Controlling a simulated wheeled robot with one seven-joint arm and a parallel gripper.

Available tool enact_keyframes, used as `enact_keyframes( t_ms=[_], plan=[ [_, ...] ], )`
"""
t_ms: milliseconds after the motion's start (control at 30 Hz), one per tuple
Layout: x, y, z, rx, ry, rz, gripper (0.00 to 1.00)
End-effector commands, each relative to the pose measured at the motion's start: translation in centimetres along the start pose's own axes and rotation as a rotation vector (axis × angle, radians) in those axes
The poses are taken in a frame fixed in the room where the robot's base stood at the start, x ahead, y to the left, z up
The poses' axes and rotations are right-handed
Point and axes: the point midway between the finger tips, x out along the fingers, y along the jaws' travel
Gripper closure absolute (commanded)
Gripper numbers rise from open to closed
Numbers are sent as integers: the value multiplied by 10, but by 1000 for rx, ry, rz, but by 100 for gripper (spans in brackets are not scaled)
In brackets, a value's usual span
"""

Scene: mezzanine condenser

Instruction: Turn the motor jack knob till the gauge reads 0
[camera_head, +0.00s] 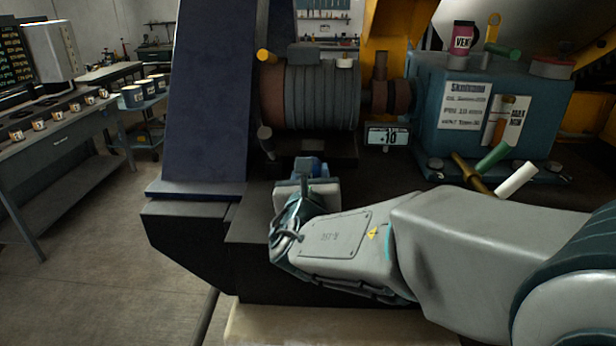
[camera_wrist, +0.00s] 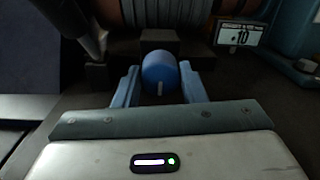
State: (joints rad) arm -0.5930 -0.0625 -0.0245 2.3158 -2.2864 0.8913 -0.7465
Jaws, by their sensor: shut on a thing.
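The blue round motor jack knob (camera_wrist: 158,70) sits on a dark block at the foot of the motor (camera_head: 312,95). A short white mark on its face points down in the wrist view. My gripper (camera_wrist: 160,84) is shut on the knob, one blue finger on each side. In the head view my gripper (camera_head: 308,186) reaches the motor's base, and my wrist hides most of the knob. The gauge (camera_head: 387,137) is a small display right of the motor, reading about +10. It also shows in the wrist view (camera_wrist: 240,35), where its sign is hard to read.
A blue pump housing (camera_head: 480,110) with labels stands right of the motor. Green and white handles (camera_head: 515,180) stick out before it. A tall dark blue beam (camera_head: 210,95) rises at left. A bench with cups (camera_head: 60,135) stands far left. The floor between is clear.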

Motion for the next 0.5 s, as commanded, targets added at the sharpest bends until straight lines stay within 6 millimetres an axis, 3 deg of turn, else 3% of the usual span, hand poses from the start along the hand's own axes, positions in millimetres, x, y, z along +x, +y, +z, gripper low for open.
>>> enact_keyframes(
  t_ms=[500],
  plan=[
    [0, 0, -7, 357, 5, 2, 85]
  ],
)
